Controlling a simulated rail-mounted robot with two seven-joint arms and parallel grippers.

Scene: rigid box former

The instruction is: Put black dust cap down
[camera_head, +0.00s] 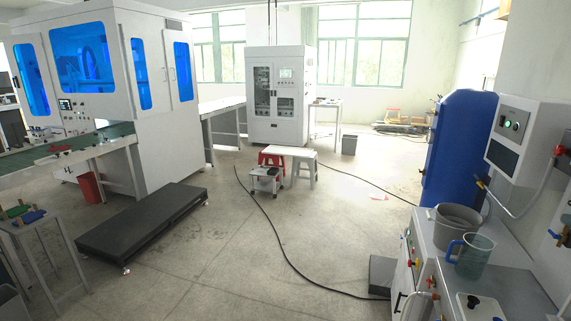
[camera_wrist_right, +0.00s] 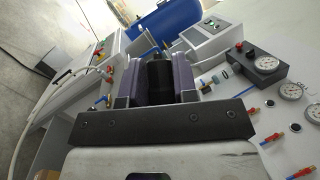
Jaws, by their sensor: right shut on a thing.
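In the right wrist view, my right gripper (camera_wrist_right: 157,72) has two purple-padded fingers shut on the black dust cap (camera_wrist_right: 157,86). The cap is a dark cylinder between the fingers, with a narrower end pointing away from me. Its lower part is hidden by the dark gripper bar. The cap seems held above a light bench panel; I cannot tell if it touches anything. Neither gripper shows in the head view. My left gripper is in neither view.
Pressure gauges (camera_wrist_right: 267,64), red-handled valves and small fittings stand right of the gripper. A control box (camera_wrist_right: 205,40) and blue tank (camera_wrist_right: 165,18) lie beyond. In the head view, a grey pot (camera_head: 458,230) and clear jug (camera_head: 474,260) stand on the right-hand bench.

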